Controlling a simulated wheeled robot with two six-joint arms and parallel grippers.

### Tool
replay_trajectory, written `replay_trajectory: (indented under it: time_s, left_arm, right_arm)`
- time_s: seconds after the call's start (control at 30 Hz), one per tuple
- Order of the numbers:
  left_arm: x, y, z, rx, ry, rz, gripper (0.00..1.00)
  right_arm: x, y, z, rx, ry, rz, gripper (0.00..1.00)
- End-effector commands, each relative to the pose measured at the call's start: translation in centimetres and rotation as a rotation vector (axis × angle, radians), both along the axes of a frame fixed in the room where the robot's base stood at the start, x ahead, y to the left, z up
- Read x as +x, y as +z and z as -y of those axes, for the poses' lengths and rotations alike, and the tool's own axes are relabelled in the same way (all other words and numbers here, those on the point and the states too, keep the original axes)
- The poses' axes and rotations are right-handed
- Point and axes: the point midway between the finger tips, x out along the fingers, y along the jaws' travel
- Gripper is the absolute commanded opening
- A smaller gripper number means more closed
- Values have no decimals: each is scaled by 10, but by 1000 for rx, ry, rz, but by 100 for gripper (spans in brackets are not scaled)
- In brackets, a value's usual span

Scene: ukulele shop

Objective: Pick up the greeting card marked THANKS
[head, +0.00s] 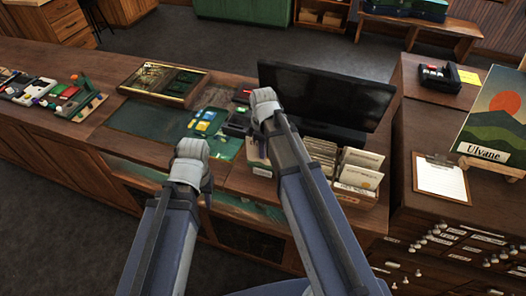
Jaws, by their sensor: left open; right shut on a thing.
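A wooden card rack (372,195) stands on the counter's right end, with upright pale cards (359,178) in its right part. More cards (320,152) stand behind my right arm. Their print is too small to read, so I cannot tell which is marked THANKS. My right arm reaches over the rack's left side and hides part of it. My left arm ends over the counter's front edge, left of the rack. Only arm links and pale joints show; both grippers' fingers are hidden, as is anything in them.
A black monitor (326,98) stands behind the rack. A wooden display tray (163,83) and a green mat (152,122) lie to the left. A clipboard (440,178) and a landscape picture (497,112) are on the right-hand cabinet. The floor (60,215) in front is clear.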

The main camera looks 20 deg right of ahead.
Motion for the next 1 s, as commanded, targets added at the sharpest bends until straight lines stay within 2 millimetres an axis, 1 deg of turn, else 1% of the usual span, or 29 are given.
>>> replay_trajectory:
  time_s: [0.03,0.17,0.4,0.53,0.67,1.0]
  left_arm:
    - [0,10,0,0,1,0,40]
    - [0,27,0,-1,4,0,40]
    - [0,65,0,-1,5,-1,40]
    - [0,82,0,0,3,-2,40]
    - [-1,91,0,0,1,-3,40]
    - [-1,95,0,-1,2,-3,40]
  right_arm:
    - [0,10,0,0,0,0,0]
    - [0,27,0,0,0,0,0]
    - [0,65,0,0,0,0,0]
    - [0,82,0,0,0,0,0]
    - [0,91,0,0,0,0,0]
    - [0,95,0,0,0,0,0]
